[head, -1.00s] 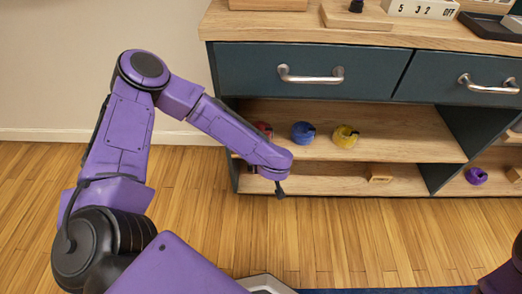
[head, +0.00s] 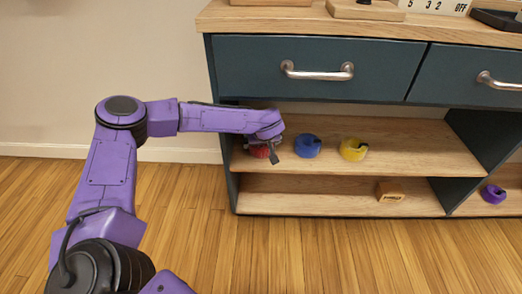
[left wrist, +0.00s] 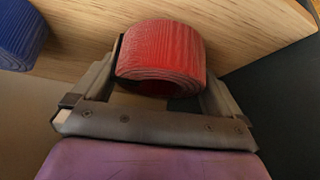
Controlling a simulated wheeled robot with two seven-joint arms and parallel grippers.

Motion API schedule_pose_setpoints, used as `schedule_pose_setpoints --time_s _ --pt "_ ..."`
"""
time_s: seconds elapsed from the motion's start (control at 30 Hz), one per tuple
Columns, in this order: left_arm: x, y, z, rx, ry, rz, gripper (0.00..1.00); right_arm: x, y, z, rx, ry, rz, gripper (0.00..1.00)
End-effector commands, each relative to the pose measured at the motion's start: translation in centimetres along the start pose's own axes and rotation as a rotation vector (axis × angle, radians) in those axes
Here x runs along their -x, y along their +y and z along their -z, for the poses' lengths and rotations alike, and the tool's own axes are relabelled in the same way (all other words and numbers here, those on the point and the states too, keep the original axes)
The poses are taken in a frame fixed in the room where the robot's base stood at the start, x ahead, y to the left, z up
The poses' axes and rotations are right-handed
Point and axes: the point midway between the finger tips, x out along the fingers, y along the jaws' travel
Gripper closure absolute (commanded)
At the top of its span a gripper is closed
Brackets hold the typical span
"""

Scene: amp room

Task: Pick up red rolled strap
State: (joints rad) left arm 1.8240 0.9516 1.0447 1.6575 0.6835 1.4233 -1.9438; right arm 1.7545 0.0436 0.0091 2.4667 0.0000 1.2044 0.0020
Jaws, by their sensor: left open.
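The red rolled strap (left wrist: 162,52) sits on the upper open shelf and fills the middle of the left wrist view. In the head view the strap (head: 260,151) shows only in part, at the left end of the shelf behind my gripper. My left gripper (head: 273,153) reaches in from the left at shelf height. In the left wrist view its two fingers (left wrist: 160,80) are apart, one on each side of the strap. I cannot tell whether they touch it. My right gripper is not in view.
A blue rolled strap (head: 307,146) and a yellow one (head: 353,149) stand to the right on the same shelf (head: 420,150). A drawer with a metal handle (head: 317,71) is above. A wooden block (head: 389,191) and a purple strap (head: 493,194) lie lower. The floor in front is clear.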

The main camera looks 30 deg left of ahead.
Motion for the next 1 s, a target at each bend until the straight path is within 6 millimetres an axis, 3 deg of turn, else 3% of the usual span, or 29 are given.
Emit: schedule_pose_setpoints --time_s 0.2,0.23,0.33,0.63,0.8,1.0 --pt "-0.1 0.0 0.1 0.0 0.001 0.0 0.0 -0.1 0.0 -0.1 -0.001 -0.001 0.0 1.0" --pt "-0.1 0.0 0.1 0.0 0.001 0.0 0.06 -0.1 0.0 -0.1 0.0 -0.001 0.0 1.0" --pt "-0.1 0.0 0.1 0.0 0.001 0.0 0.39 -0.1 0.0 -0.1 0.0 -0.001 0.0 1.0" --pt "0.0 0.1 0.1 0.0 0.002 -0.001 0.39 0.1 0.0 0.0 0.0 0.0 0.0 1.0" --pt "1.0 0.1 0.6 -0.003 0.003 -0.001 0.39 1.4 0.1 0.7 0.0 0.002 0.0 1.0" --pt "3.4 0.1 -3.3 -0.006 0.001 -0.002 0.39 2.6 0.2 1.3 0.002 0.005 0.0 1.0"
